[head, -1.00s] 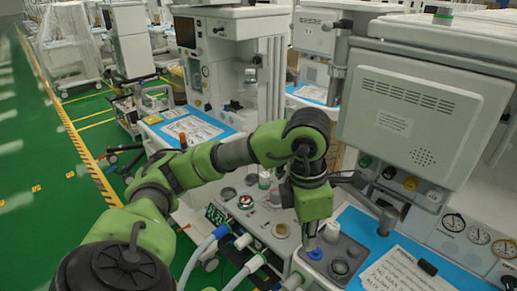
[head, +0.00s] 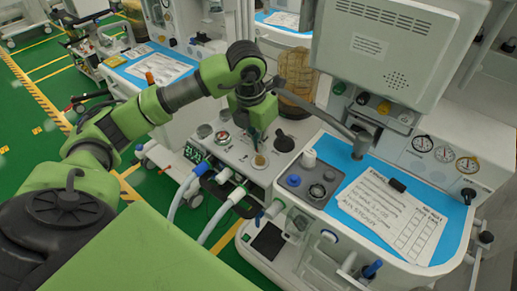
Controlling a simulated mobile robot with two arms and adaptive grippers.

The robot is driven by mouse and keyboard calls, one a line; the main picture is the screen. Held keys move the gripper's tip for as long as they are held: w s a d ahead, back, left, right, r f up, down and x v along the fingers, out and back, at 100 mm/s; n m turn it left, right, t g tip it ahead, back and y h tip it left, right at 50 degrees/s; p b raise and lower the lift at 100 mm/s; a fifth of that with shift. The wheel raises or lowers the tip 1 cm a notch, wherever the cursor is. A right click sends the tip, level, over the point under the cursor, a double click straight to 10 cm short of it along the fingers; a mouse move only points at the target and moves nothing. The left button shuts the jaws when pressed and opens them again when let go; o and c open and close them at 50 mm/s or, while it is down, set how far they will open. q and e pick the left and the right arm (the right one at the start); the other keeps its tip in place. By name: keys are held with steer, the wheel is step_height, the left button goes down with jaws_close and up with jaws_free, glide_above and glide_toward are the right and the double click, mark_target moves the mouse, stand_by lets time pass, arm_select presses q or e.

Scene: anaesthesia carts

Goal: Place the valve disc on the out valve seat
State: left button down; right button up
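My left gripper (head: 257,138) points down over the machine's white top panel (head: 235,152). It is just above a round fitting with a tan centre (head: 260,160), which looks like a valve seat. The fingers are small and partly dark here, so I cannot tell whether they hold the valve disc. No disc can be made out clearly. Two more round fittings, one (head: 205,131) and another (head: 222,136), lie farther left on the panel. I cannot tell which fitting is the out valve seat. My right gripper is not in view.
A grey tray (head: 305,198) right of the gripper holds a blue round part (head: 293,181) and a white cylinder (head: 309,158). A dark cone-shaped part (head: 285,141) stands close by. A monitor (head: 385,48) and its support arm (head: 330,118) rise behind. Hoses (head: 208,215) hang in front.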

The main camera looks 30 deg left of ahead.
arm_select(q)
glide_above(260, 160)
steer(key=f, duration=0.2)
steer(key=f+p, duration=0.1)
steer(key=f, duration=0.2)
steer(key=shift+s, duration=0.2)
step_height(260, 160, down, 2)
steer(key=shift+f+p, duration=0.1)
steer(key=shift+p, duration=0.5)
steer(key=shift+f, duration=0.45)
steer(key=shift+f, duration=0.15)
steer(key=c, duration=2.2)
jaws_free()
steer(key=shift+c, duration=0.2)
